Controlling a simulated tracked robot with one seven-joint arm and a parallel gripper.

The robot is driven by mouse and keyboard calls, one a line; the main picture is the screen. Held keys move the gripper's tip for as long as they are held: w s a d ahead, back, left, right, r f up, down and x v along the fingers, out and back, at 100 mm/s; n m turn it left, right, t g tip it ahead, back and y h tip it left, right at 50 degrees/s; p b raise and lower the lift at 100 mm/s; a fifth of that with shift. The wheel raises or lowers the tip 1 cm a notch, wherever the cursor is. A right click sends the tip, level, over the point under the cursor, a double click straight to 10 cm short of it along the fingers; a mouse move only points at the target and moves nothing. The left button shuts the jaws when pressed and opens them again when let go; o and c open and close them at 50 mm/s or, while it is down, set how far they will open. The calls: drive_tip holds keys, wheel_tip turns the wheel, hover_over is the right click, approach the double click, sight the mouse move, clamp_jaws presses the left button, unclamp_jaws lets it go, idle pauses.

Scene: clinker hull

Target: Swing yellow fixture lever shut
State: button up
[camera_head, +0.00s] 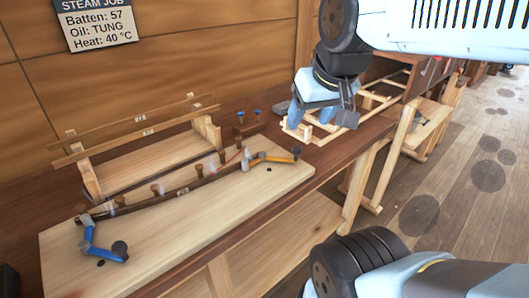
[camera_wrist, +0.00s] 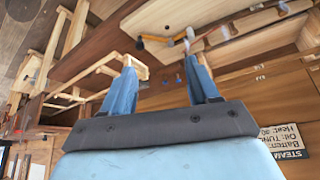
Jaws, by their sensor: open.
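The yellow fixture lever (camera_head: 272,159) sits at the right end of the pale fixture board (camera_head: 225,195). It sticks out to the right from a grey pivot piece and ends in a dark tip. In the wrist view the lever (camera_wrist: 156,39) shows above and between my fingertips. A dark batten (camera_head: 180,191) runs along the board between several pegs. A blue lever (camera_head: 92,246) sits at the board's left end. My gripper (camera_head: 307,122) is open and empty, behind and right of the yellow lever and apart from it. The wrist view shows both blue fingers (camera_wrist: 161,60) spread.
A wooden rack with long slats (camera_head: 140,160) stands behind the board. Small blue-topped pegs (camera_head: 241,117) stand between the rack and my gripper. A pale ladder-like frame (camera_head: 375,102) lies on the bench beyond my gripper. Open floor (camera_head: 460,190) is at the right.

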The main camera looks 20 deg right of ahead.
drive_tip(key=shift+w, duration=0.1)
drive_tip(key=n+g, duration=0.8)
drive_tip(key=n, duration=0.8)
hover_over(297, 152)
drive_tip(key=w+d, duration=0.1)
drive_tip(key=w, duration=0.3)
drive_tip(key=w+x, duration=0.2)
drive_tip(key=x, duration=2.2)
drive_tip(key=shift+w+a+f, duration=0.2)
drive_tip(key=shift+f, duration=0.1)
drive_tip(key=shift+c, duration=0.2)
clamp_jaws()
